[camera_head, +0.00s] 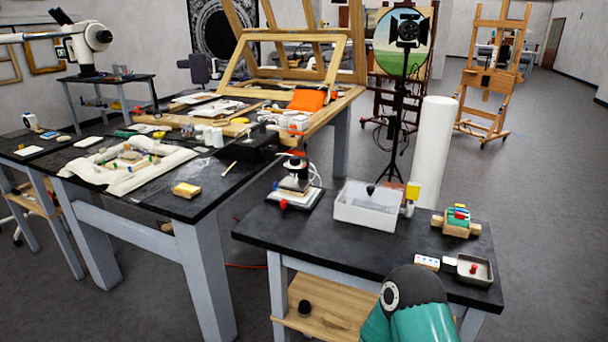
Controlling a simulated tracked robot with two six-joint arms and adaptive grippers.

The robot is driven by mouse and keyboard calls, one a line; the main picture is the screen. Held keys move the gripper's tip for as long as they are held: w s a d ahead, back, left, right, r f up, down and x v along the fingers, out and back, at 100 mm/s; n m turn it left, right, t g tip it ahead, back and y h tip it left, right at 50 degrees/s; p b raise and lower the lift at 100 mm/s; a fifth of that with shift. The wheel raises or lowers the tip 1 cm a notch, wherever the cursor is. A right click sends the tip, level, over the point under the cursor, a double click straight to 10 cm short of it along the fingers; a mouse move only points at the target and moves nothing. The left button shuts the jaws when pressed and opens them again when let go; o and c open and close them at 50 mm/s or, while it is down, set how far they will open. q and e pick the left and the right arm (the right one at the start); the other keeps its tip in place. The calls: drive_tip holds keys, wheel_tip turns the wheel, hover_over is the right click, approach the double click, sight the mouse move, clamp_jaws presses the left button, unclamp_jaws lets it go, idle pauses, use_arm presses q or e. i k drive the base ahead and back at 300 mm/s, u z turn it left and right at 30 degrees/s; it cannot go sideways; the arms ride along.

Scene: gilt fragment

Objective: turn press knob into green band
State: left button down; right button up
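A small press (294,184) stands on the left part of the black side table. It has a pale base plate, a dark body and orange-red parts near its top. A red ball-shaped part (283,204) shows at its front; I cannot tell whether this is the knob. No green band can be made out at this size. A teal and dark grey arm link of mine rises at the bottom right, in front of the table's front edge. Neither gripper is in view.
A white open box (367,206) stands right of the press. A wooden block rack (457,221) and a grey tray (474,270) with a red piece are farther right. The side table's (330,247) front middle is clear. A lamp stand (397,140) rises behind.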

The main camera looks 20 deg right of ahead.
sight(294, 161)
drive_tip(key=u, duration=1.45)
drive_tip(key=i, duration=0.2)
drive_tip(key=z, duration=3.55)
drive_tip(key=k, duration=1.1)
drive_tip(key=u, duration=0.95)
drive_tip(key=i, duration=0.35)
drive_tip(key=u, duration=0.65)
drive_tip(key=i, duration=0.9)
